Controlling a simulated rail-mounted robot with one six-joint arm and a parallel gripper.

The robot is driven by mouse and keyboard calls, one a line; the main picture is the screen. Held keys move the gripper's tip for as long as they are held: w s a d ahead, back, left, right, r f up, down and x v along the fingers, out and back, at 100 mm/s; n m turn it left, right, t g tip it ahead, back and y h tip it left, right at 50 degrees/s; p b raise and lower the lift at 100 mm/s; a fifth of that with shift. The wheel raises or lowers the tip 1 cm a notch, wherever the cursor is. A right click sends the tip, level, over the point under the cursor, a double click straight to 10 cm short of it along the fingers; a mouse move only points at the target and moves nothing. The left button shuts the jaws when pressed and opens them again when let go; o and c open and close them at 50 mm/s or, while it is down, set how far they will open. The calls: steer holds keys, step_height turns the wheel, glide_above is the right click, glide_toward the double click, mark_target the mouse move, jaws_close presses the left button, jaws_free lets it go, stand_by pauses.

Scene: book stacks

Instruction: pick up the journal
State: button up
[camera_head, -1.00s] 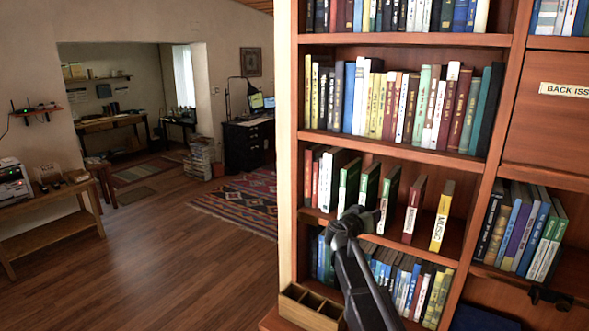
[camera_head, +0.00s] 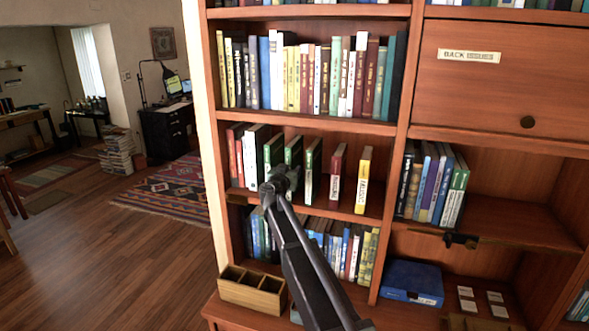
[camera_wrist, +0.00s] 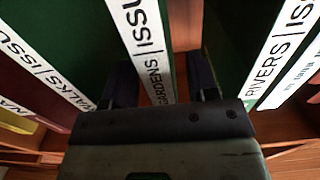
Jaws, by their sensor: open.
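Several upright journals stand on the middle shelf. Three have green covers and white spine labels: the left (camera_head: 272,153), the middle (camera_head: 293,150) and the right (camera_head: 313,160). My gripper (camera_head: 285,177) is in front of the middle green one. In the wrist view my gripper (camera_wrist: 161,78) is open, one finger on each side of the white spine reading GARDENS | ISSU (camera_wrist: 143,45). Nothing shows it gripped. A WALKS journal (camera_wrist: 45,60) stands to its left and a RIVERS journal (camera_wrist: 275,65) to its right. The task's journal has no name to match.
A maroon book (camera_head: 337,170) and a yellow book (camera_head: 363,178) stand right of the green ones. Packed rows fill the shelves above and below. A wooden box (camera_head: 250,290) and a blue box (camera_head: 413,280) sit on the lower ledge. Floor is open at left.

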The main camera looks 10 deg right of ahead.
mark_target(291, 148)
steer(key=shift+x, duration=1.15)
steer(key=shift+s+a, duration=0.1)
steer(key=shift+c, duration=0.3)
jaws_close()
steer(key=shift+r, duration=0.1)
step_height(291, 148, up, 8)
steer(key=p, duration=0.7)
steer(key=shift+s+a+p, duration=0.1)
steer(key=shift+p, duration=0.3)
steer(key=f+v, duration=0.1)
steer(key=v, duration=1.8)
steer(key=shift+s+a+f+b, duration=0.2)
steer(key=shift+s+a+b, duration=0.1)
steer(key=shift+b, duration=0.1)
